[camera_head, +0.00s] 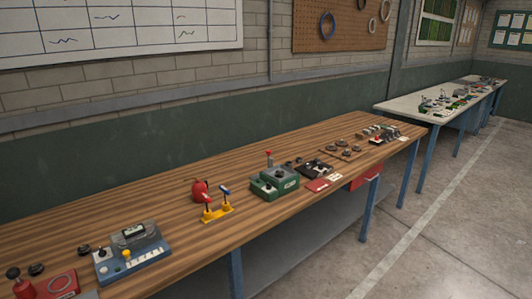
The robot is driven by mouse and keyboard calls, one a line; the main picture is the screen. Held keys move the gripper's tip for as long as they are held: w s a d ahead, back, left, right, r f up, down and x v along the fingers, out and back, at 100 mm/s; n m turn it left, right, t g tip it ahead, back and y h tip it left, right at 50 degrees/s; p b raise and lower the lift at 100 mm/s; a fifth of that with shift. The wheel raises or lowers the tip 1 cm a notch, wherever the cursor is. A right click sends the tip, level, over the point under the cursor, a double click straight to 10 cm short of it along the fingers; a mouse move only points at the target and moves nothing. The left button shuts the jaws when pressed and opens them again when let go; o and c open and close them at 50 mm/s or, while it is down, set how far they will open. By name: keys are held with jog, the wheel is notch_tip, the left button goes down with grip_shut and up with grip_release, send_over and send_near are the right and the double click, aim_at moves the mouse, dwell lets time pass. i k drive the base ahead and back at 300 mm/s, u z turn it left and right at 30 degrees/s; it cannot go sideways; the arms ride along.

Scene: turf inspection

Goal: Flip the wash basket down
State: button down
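I cannot make out a wash basket for certain among the small devices on the wooden workbench (190,222). My gripper is not in view.
A blue-grey device (130,253) and a red base (58,285) sit at the near left. Several small parts fill the bench's far end. A red drawer (366,180) hangs under the front edge. A pale bench (405,106) stands beyond. The floor (460,225) at right is clear.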

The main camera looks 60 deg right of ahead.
aim_at(288, 174)
jog(key=u, duration=0.1)
jog(key=k, duration=1.7)
jog(key=z, duration=0.55)
jog(key=i, duration=1.05)
jog(key=u, duration=0.1)
